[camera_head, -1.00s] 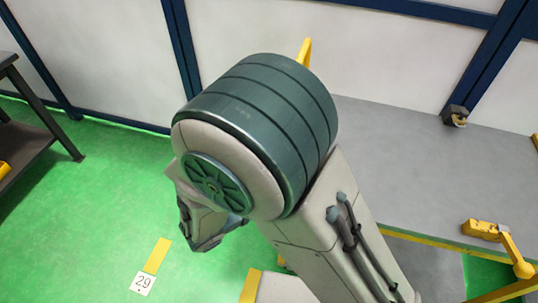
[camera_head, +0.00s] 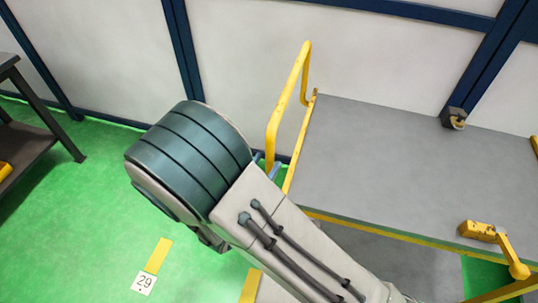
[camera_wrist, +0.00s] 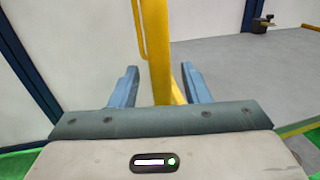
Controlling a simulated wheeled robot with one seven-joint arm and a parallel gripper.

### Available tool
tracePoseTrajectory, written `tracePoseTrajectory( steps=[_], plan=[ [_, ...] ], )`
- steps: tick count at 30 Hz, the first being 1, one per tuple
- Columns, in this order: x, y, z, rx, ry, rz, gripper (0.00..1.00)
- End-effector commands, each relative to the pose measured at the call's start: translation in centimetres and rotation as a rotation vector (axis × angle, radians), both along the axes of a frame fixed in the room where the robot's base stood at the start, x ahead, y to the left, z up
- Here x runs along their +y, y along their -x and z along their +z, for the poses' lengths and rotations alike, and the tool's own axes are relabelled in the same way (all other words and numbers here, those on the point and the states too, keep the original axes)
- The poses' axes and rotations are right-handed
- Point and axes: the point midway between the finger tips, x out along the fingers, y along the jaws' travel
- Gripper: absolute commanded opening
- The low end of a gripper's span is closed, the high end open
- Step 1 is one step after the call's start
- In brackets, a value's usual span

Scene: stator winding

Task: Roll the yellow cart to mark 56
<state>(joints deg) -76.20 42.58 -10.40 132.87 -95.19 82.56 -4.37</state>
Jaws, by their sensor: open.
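The yellow cart has a grey flat top (camera_head: 385,170) with yellow edges, and a tall yellow handle (camera_head: 275,135) stands at its left end. My gripper (camera_head: 268,165) is at the lower part of this handle, mostly hidden behind my arm in the head view. In the wrist view my gripper (camera_wrist: 159,72) is open, with its two blue fingers apart. The yellow handle post (camera_wrist: 157,55) shows between the fingers; contact cannot be told. No mark 56 is visible; a floor label reading 29 (camera_head: 144,283) lies at the lower left.
A dark shelf or bench (camera_head: 35,130) stands at the far left. White wall panels with blue posts (camera_head: 182,50) close the back. A yellow lever (camera_head: 497,238) is at the cart's front right.

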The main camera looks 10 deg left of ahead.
Motion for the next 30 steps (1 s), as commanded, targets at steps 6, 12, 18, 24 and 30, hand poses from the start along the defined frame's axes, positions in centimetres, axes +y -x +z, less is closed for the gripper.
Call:
tracePoseTrajectory(
  steps=[6,12,18,24,30],
  plan=[
    [-0.7,-2.5,0.0,0.000,-0.001,-0.001,0.42],
    [-0.8,-3.0,0.0,0.000,-0.001,0.000,0.42],
    [-0.8,-3.0,0.0,0.000,-0.001,0.000,0.34],
    [-0.4,-2.9,0.0,-0.001,-0.003,0.001,0.00],
    [-0.5,-3.2,0.0,-0.001,-0.002,-0.007,0.00]
  ],
)
